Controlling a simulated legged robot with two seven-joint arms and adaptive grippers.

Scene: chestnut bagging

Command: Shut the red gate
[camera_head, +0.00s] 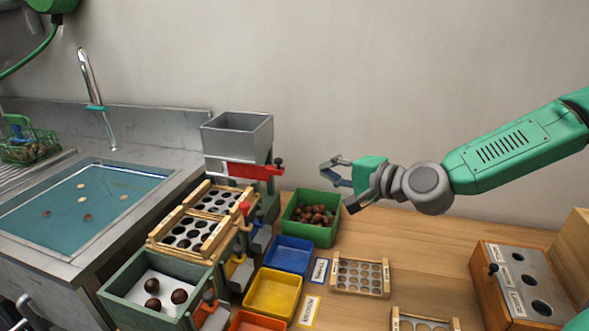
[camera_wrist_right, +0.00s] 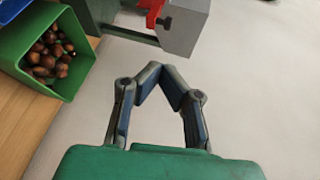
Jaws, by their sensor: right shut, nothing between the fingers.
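The red gate (camera_head: 254,170) is a flat red piece with a dark knob at its right end. It sits just under the grey metal hopper (camera_head: 237,136) and sticks out to the right of it. In the right wrist view, part of the red gate (camera_wrist_right: 153,10) shows at the top edge, beside the hopper (camera_wrist_right: 187,25). My right gripper (camera_head: 327,169) is to the right of the gate and apart from it. Its fingertips meet with nothing between them, as the right wrist view (camera_wrist_right: 168,82) shows. I do not see my left gripper.
A green bin (camera_head: 298,237) of chestnuts stands below my right gripper. Wooden frames with holes (camera_head: 190,232) slope down from the hopper to a green tray (camera_head: 118,301). Blue (camera_head: 287,255) and yellow (camera_head: 272,293) bins stand beside them. The air between gripper and gate looks clear.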

